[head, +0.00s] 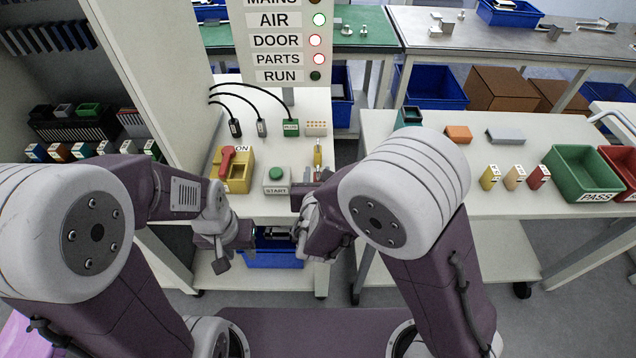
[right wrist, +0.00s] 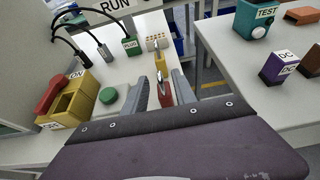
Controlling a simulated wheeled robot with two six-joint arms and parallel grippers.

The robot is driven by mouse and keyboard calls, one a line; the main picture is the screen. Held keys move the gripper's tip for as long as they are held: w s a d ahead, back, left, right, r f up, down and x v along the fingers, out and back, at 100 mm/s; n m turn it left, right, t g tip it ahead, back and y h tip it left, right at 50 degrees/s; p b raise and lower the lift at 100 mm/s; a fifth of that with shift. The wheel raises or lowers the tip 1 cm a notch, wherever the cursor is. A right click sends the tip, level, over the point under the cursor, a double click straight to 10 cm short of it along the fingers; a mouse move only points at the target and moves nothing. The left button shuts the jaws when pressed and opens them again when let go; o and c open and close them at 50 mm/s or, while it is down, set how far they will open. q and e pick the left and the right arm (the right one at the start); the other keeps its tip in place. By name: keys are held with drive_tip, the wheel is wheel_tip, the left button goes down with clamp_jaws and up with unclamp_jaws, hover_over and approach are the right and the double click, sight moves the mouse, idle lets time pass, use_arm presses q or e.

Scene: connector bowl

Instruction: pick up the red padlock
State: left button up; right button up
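The red padlock (right wrist: 165,91) with a metal shackle (right wrist: 158,74) shows in the right wrist view, between the two fingers of my right gripper (right wrist: 160,86). The fingers are apart, with visible gaps beside the padlock, so the gripper looks open around it. In the head view, my right gripper (head: 314,180) is at the front right edge of the control table, and my own arm hides most of the padlock. My left gripper (head: 222,256) hangs low in front of the table, away from the padlock; its opening is unclear.
A side table (head: 470,212) at right holds small blocks and a green bin (head: 582,172), across a gap.

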sight(318, 165)
drive_tip(key=x, duration=0.6)
drive_tip(key=shift+f, duration=0.15)
drive_tip(key=shift+c, duration=0.6)
clamp_jaws()
